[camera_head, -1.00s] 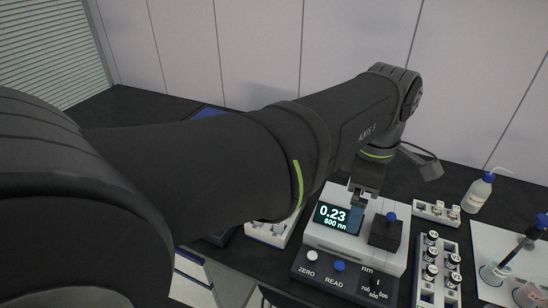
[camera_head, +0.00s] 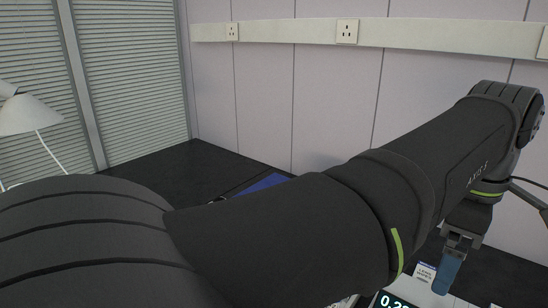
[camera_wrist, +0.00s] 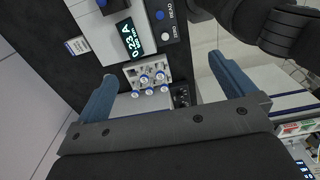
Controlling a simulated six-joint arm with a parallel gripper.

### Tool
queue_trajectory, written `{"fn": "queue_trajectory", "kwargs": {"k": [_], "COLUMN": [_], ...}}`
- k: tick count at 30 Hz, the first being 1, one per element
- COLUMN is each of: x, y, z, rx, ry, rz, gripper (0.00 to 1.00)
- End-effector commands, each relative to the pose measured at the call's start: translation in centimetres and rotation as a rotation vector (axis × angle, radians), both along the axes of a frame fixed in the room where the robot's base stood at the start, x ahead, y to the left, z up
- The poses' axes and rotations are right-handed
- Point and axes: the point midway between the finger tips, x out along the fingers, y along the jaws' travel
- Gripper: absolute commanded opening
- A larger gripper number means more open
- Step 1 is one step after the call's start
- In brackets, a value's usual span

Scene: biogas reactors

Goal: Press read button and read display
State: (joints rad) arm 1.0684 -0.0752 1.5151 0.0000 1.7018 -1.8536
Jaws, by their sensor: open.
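The photometer's dark display (camera_wrist: 130,38) shows "0.23 A" with a smaller line below, in the wrist view. In the head view only the top of the display (camera_head: 393,301) shows at the bottom edge, its number cut off. The blue READ button (camera_wrist: 160,15) and white ZERO button (camera_wrist: 165,37) sit beside the display in the wrist view. My gripper (camera_wrist: 162,68) is open and empty, its blue fingers wide apart and apart from both buttons. In the head view my gripper (camera_head: 447,272) hangs by the photometer, which is mostly out of frame.
A white rack (camera_wrist: 137,73) with several blue-capped vials lies between my fingers in the wrist view. A small white label (camera_wrist: 77,45) is on the dark bench. In the head view a blue object (camera_head: 265,183) lies behind my arm, and a white lamp (camera_head: 28,115) is at left.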

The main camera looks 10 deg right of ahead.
Motion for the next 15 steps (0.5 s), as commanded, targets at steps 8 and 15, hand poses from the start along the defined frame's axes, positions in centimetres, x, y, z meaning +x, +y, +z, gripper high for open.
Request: {"fn": "queue_trajectory", "kwargs": {"k": [8, 15], "x": [0.01, 0.01], "y": [-0.01, -0.01], "z": [-0.03, -0.04], "rx": [0.000, 0.000], "ry": [0.000, 0.000], "rz": [0.000, 0.000], "gripper": [0.47, 0.00]}}
